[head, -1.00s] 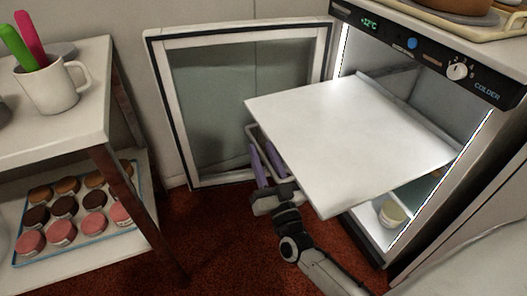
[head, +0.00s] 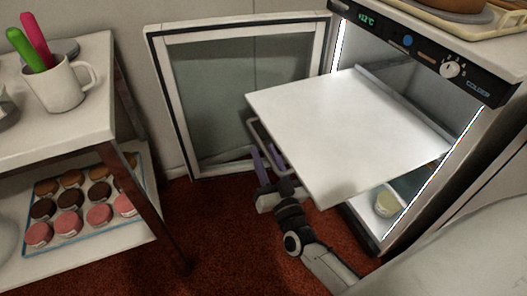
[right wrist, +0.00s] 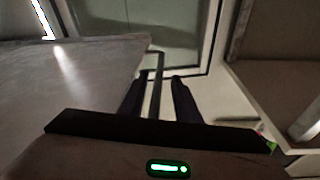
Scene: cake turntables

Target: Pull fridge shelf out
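The fridge shelf (head: 345,130) is a flat pale panel that sticks far out of the open fridge (head: 392,215). Its back part is still inside the fridge. It also fills the left of the right wrist view (right wrist: 70,85). My right gripper (head: 265,153) is below and left of the shelf's near left edge, its purple fingers pointing toward the open door. In the right wrist view the fingers (right wrist: 158,90) stand apart, with a thin dark bar (right wrist: 156,85) seen between them and gaps on both sides. Contact with the bar cannot be told. My left gripper is not in view.
The open fridge door (head: 215,95) stands behind and left of the shelf. At left, a rack (head: 60,125) holds a mug (head: 57,88) and a tray of cakes (head: 85,232). Red carpet (head: 225,240) is clear.

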